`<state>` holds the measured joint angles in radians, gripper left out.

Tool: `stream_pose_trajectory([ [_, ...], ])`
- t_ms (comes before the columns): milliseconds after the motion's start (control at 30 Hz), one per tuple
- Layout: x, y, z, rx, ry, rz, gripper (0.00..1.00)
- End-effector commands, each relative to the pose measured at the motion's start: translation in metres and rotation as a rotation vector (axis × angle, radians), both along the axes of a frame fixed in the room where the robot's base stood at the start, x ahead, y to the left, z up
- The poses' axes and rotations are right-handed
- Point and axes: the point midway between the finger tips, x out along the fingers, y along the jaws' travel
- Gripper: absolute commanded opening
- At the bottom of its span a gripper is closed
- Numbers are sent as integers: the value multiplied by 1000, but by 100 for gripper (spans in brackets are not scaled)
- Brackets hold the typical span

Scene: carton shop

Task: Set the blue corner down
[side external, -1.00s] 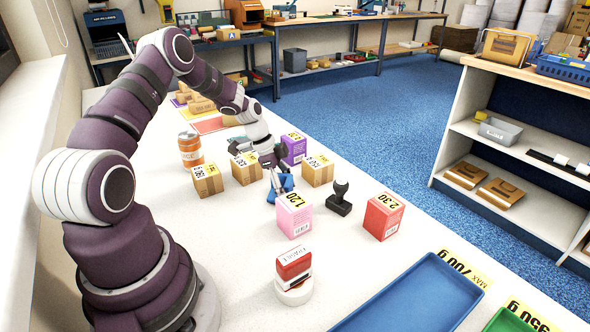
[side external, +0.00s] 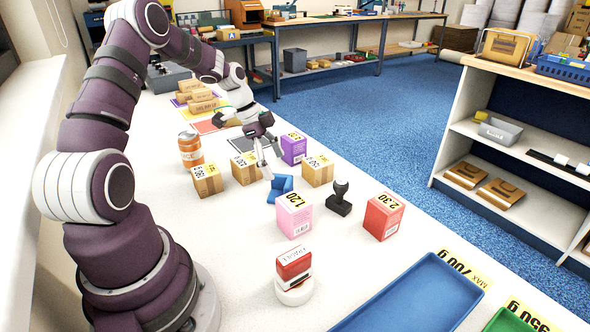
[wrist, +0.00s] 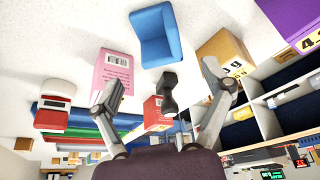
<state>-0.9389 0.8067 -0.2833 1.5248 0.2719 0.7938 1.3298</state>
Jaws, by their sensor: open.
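The blue corner (side external: 281,188) rests on the white table, among the small cartons and behind the pink box. It also shows whole in the wrist view (wrist: 157,36), beyond my fingertips and apart from them. My gripper (side external: 266,165) is open and empty, raised above and a little behind the blue corner. In the wrist view its two fingers (wrist: 170,85) are spread wide with nothing between them.
Around the corner stand a pink box (side external: 294,216), a black stamp (side external: 339,198), a purple box (side external: 293,149), brown cartons (side external: 318,171) and a red box (side external: 383,216). An orange can (side external: 190,150) stands left. A blue tray (side external: 420,295) lies in front.

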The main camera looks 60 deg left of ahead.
Motion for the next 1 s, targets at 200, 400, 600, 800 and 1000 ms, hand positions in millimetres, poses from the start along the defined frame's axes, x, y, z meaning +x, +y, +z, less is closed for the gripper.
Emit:
stream_pose_trajectory([
  [200,-11,12,38,1,-2,2,80],
  [400,-13,5,56,20,18,13,80],
  [600,-26,-61,105,140,85,207,80],
  [800,-72,-119,140,146,-4,520,80],
  [1000,-109,-144,143,8,-85,734,80],
])
